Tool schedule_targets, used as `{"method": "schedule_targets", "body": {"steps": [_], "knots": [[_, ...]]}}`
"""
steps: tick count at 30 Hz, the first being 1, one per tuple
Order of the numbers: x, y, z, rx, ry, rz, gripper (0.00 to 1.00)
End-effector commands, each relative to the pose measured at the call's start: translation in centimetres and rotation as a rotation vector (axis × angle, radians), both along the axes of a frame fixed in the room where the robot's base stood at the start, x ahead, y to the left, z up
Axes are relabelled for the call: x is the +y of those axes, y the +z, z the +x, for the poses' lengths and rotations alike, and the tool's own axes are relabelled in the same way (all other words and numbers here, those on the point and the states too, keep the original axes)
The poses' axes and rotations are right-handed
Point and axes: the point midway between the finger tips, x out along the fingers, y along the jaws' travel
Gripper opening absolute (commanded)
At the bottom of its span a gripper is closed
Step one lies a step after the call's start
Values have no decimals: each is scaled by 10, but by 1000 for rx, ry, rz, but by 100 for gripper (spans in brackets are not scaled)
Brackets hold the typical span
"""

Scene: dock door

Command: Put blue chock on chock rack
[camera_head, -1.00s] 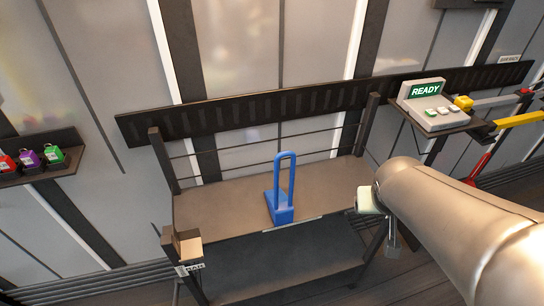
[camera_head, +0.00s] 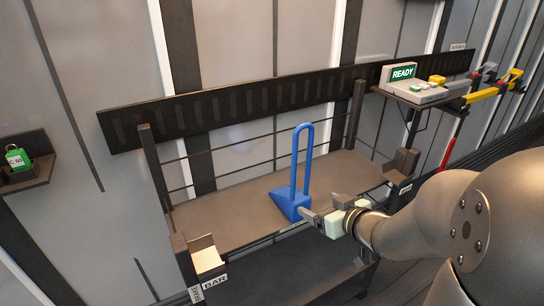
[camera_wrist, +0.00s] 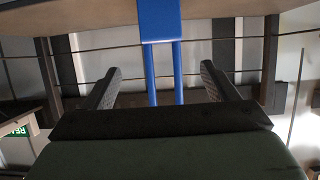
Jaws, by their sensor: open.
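The blue chock (camera_head: 291,203) is a wedge with a tall upright loop handle. It stands upright on a brown-topped bench (camera_head: 225,213). My gripper (camera_head: 318,214) is at the bench's front edge, just right of the chock's base, and looks open and empty. In the wrist view, the chock (camera_wrist: 160,22) is ahead at top centre, its two handle bars running down between the spread fingers of my gripper (camera_wrist: 160,82) in the picture. I cannot tell whether the fingers touch it. No part is clearly labelled as the chock rack.
Thin rails and a dark slotted beam (camera_head: 250,100) run behind the bench. Small holders (camera_head: 207,258) sit at its front corners. A READY console (camera_head: 415,88) is at right, with yellow and red bars beyond. A green padlock (camera_head: 17,157) sits on a left shelf.

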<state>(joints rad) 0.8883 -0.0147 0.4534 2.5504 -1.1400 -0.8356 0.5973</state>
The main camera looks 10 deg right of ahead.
Motion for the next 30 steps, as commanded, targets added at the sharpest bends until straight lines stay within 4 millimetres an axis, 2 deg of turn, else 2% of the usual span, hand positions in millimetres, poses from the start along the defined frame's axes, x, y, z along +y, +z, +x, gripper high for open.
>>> {"method": "schedule_targets", "body": {"steps": [11, 15, 19, 26, 30], "knots": [[13, -6, 28, 5, 3, 7, 80], [21, -26, 48, 2, 3, 0, 80], [27, -32, 64, 2, 1, 0, 80], [32, -37, 77, 2, 0, -1, 80], [41, -47, 94, 3, 1, 0, 80]]}}
